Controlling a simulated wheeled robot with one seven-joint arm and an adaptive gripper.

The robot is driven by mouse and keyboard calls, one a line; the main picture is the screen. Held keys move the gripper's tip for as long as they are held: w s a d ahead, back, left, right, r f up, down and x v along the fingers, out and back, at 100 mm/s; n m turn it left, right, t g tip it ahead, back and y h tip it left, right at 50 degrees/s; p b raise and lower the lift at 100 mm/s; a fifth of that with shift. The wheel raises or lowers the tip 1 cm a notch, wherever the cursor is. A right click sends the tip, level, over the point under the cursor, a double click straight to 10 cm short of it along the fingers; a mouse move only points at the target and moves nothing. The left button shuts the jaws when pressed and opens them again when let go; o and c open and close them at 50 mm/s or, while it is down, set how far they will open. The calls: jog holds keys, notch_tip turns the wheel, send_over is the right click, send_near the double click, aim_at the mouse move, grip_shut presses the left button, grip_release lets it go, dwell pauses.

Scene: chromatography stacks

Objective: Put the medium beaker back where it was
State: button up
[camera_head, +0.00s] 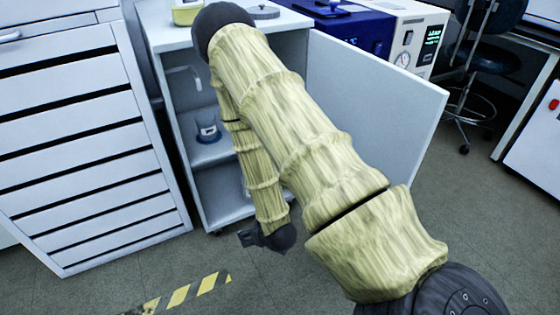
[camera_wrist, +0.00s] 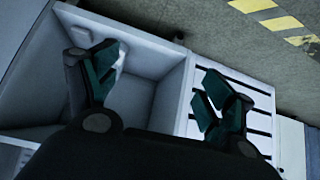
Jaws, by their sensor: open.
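A small clear vessel with a dark band (camera_head: 208,132) stands on the middle shelf of the open white cabinet (camera_head: 225,205). I cannot tell if it is the medium beaker. A pale shape on the lower shelf is mostly hidden behind my arm. My gripper (camera_head: 250,238) hangs low in front of the cabinet's bottom opening in the head view. In the wrist view my gripper (camera_wrist: 158,92) is open, with nothing between its teal-padded fingers. A whitish, unclear object (camera_wrist: 121,58) shows inside the cabinet, partly behind the left finger.
The cabinet door (camera_head: 385,115) stands open to the right. A white drawer unit (camera_head: 85,130) adjoins on the left. Blue equipment (camera_head: 335,28) stands behind the door. Striped floor tape (camera_head: 190,292) lies in front, with bare floor around it.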

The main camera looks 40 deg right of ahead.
jog(key=s+a+f+g, duration=0.2)
jog(key=s+a+f, duration=0.1)
jog(key=s, duration=0.5)
jog(key=s+a+f+g+y, duration=0.1)
jog(key=s+a+f+g, duration=0.2)
jog(key=s, duration=0.5)
jog(key=s+a+f+n+g, duration=0.1)
jog(key=s+a+f+g, duration=0.1)
jog(key=s+a, duration=0.3)
jog(key=s+g, duration=0.1)
jog(key=s, duration=0.3)
jog(key=shift+a+f+y, duration=0.2)
jog(key=shift+f+y, duration=0.1)
jog(key=shift+f, duration=0.1)
